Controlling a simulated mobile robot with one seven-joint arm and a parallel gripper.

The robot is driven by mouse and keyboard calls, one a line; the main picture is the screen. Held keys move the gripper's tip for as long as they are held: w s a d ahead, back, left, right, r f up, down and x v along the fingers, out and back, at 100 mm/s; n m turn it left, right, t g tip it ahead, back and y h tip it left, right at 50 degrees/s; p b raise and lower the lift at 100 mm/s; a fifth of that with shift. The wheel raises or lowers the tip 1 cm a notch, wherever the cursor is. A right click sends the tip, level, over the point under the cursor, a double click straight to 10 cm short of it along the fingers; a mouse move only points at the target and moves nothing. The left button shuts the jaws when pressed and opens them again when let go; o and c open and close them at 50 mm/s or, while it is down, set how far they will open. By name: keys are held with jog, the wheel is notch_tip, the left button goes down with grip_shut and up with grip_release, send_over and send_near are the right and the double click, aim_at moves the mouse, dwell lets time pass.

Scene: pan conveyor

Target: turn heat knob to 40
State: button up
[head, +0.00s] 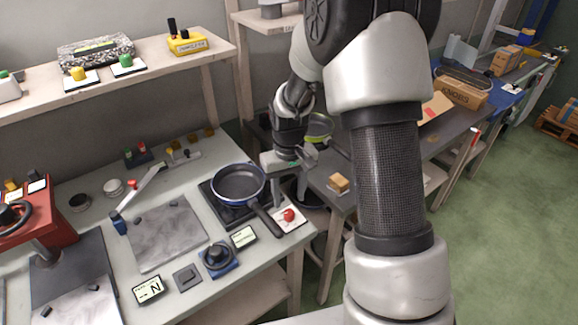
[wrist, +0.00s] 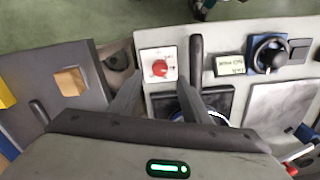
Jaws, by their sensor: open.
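A red round knob (head: 289,215) sits on a small white plate at the right edge of the grey table, beside the black hot plate (head: 212,205). In the wrist view the red knob (wrist: 160,68) lies just ahead of and between my fingertips. Its scale is too small to read. My gripper (head: 290,198) is open and empty, pointing down above the table edge near the knob; it also shows in the wrist view (wrist: 157,88). The fingers appear apart from the knob. A blue-rimmed frying pan (head: 238,183) stands on the hot plate.
The pan's black handle (wrist: 196,60) runs close beside the knob and my right finger. A black dial on a blue base (head: 217,256) and small display signs (head: 243,236) stand nearby. A gap separates this table from another with a wooden block (head: 339,182).

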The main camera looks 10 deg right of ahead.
aim_at(289, 213)
notch_tip(289, 213, up, 12)
jog(key=shift+f+p, duration=0.15)
jog(key=shift+p, duration=0.25)
jog(key=s+r+m+t+p, duration=0.1)
jog(key=s+r+t+p, duration=0.4)
jog(key=s+r, duration=1.5)
jog(key=shift+s+d+r+t+p, duration=0.15)
jog(key=shift+s+r+t+p, duration=0.2)
jog(key=shift+s+p, duration=0.25)
